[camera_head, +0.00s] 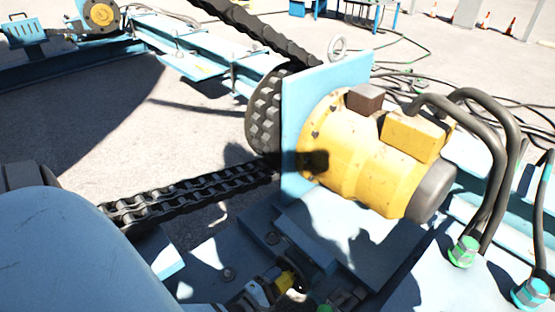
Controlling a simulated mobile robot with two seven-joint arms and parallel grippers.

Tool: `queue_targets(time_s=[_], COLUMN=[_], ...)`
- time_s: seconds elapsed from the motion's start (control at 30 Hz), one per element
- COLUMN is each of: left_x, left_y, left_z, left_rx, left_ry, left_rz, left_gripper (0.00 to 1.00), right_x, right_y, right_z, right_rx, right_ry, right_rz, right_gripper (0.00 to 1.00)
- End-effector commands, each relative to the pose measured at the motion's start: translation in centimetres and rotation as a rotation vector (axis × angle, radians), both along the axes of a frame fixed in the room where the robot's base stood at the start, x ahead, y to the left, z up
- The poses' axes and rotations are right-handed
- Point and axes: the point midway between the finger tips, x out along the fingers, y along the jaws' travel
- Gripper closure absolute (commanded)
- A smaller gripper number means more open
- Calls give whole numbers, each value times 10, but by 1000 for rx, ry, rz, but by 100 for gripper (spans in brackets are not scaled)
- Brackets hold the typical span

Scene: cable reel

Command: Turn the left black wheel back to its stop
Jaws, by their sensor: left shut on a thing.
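My left gripper (298,283) is at the bottom centre, small and partly in shadow, below the yellow motor. It is shut on a dark part that appears to be the left black wheel (342,297). The wheel is low in the picture, and its outline and turn angle cannot be made out. My right gripper is not in view.
The yellow motor (365,155) on its upright blue plate (300,110) stands just above and behind the gripper. A heavy chain (190,195) runs to the sprocket (264,115). Thick black hoses (495,140) with green fittings (464,252) crowd the right. Open ground lies at the left.

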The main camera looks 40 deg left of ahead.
Motion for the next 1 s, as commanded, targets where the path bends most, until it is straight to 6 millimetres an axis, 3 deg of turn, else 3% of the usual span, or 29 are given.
queue_targets(time_s=[0.4,0.93,0.97,1.0], left_x=[-1,-1,-1,-1], left_y=[-5,-6,-6,-6], left_z=[-2,-2,-2,-2], left_rx=[-186,-211,-211,-210], left_ry=[15,17,17,17], left_rz=[-5,-6,-6,-6], left_gripper=[86,86,41,32], right_x=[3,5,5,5], right_y=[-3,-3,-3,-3], right_z=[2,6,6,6], right_rx=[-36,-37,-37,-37], right_ry=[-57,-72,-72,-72], right_rz=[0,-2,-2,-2], right_gripper=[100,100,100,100])
